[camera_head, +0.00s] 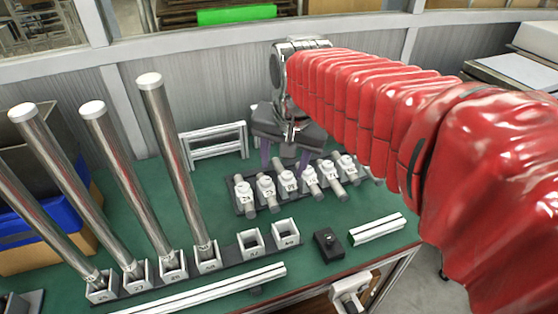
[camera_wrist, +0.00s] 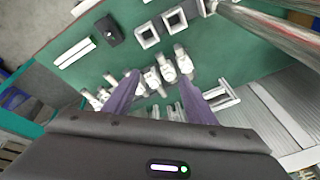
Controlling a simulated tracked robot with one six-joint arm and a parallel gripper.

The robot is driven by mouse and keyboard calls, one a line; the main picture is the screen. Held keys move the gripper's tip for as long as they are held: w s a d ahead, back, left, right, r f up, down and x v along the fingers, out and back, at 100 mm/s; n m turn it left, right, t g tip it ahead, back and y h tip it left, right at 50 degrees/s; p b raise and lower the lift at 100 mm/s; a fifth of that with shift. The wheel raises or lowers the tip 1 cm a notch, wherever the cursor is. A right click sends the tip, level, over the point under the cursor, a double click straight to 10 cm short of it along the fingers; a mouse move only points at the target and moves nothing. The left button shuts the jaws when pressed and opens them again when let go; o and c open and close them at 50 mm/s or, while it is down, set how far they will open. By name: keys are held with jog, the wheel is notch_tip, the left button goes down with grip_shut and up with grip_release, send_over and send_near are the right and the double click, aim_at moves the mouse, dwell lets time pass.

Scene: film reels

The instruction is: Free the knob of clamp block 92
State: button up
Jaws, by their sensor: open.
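A row of several white clamp blocks (camera_head: 289,183) with round knobs and grey cylinders stands on a dark base (camera_head: 240,208) in the head view. Their number labels are too small to read surely, so I cannot tell which is block 92. In the wrist view the clamp blocks (camera_wrist: 168,71) show between and beside my fingers. My gripper (camera_head: 284,170) hangs just behind and above the row's middle, its two purple fingers pointing down. In the wrist view my gripper (camera_wrist: 159,76) has its fingers wide apart with nothing held. Contact with any knob cannot be told.
Tall steel tubes (camera_head: 175,155) stand in white square sockets (camera_head: 171,265) at left; two sockets (camera_head: 285,233) are empty. A small black box (camera_head: 328,244) and a white rail (camera_head: 377,228) lie in front. A white frame (camera_head: 213,141) stands behind. Green tabletop (camera_head: 220,222) is bare between the rows.

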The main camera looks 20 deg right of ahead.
jog(key=w+d+f+m+g, duration=0.1)
jog(key=w+d+f+m, duration=0.15)
jog(key=w, duration=0.35)
jog(key=w+d+f+m+g, duration=0.1)
jog(key=w+d+m, duration=0.1)
jog(key=w+m, duration=0.35)
jog(key=m+g, duration=0.2)
jog(key=m, duration=0.3)
send_over(287, 174)
notch_tip(287, 174, down, 8)
jog(key=shift+f, duration=0.1)
notch_tip(287, 174, down, 14)
jog(key=shift+r, duration=0.1)
jog(key=shift+c, duration=0.5)
jog(key=c, duration=0.9)
jog(key=shift+c, duration=0.2)
